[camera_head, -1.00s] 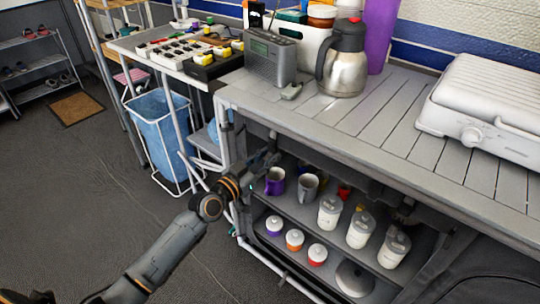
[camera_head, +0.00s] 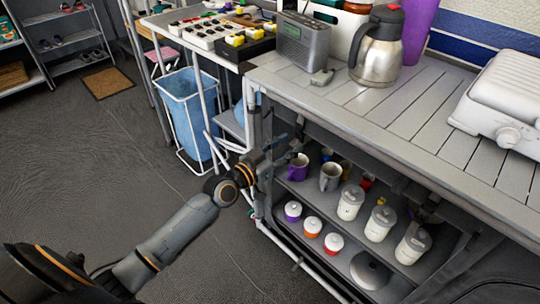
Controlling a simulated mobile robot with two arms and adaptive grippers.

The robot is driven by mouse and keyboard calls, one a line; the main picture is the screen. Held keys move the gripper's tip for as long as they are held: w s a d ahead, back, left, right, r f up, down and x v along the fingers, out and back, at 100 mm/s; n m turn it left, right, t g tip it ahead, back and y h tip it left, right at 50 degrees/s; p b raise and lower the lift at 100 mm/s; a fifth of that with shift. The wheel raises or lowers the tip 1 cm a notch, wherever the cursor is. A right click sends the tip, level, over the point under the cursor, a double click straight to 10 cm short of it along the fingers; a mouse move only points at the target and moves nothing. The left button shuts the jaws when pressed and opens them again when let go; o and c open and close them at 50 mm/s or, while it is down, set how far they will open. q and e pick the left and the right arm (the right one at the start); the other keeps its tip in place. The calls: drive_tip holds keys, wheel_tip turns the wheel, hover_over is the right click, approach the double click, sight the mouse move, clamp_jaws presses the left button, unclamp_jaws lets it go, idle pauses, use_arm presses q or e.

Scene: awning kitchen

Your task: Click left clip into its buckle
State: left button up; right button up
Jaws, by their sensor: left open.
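My left arm comes in from the lower left. Its left gripper (camera_head: 289,150) is at the upper left corner of the open cabinet, just under the counter edge. The gripper is open, and I see nothing clearly held in it. Dark parts hang under the counter edge by the gripper, but they are too small and dark for me to tell the left clip or its buckle apart. The gripper hides part of that corner. My right gripper is not in view.
The counter (camera_head: 335,105) holds a radio (camera_head: 302,45), a steel jug (camera_head: 376,50) and a grill (camera_head: 505,100). Below, the shelves hold a purple mug (camera_head: 298,168), a grey mug (camera_head: 330,177) and several jars. A blue bin (camera_head: 188,112) stands left.

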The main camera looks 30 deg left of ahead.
use_arm(q)
drive_tip(key=v, duration=0.9)
drive_tip(key=shift+s+a, duration=0.15)
drive_tip(key=shift+s, duration=0.2)
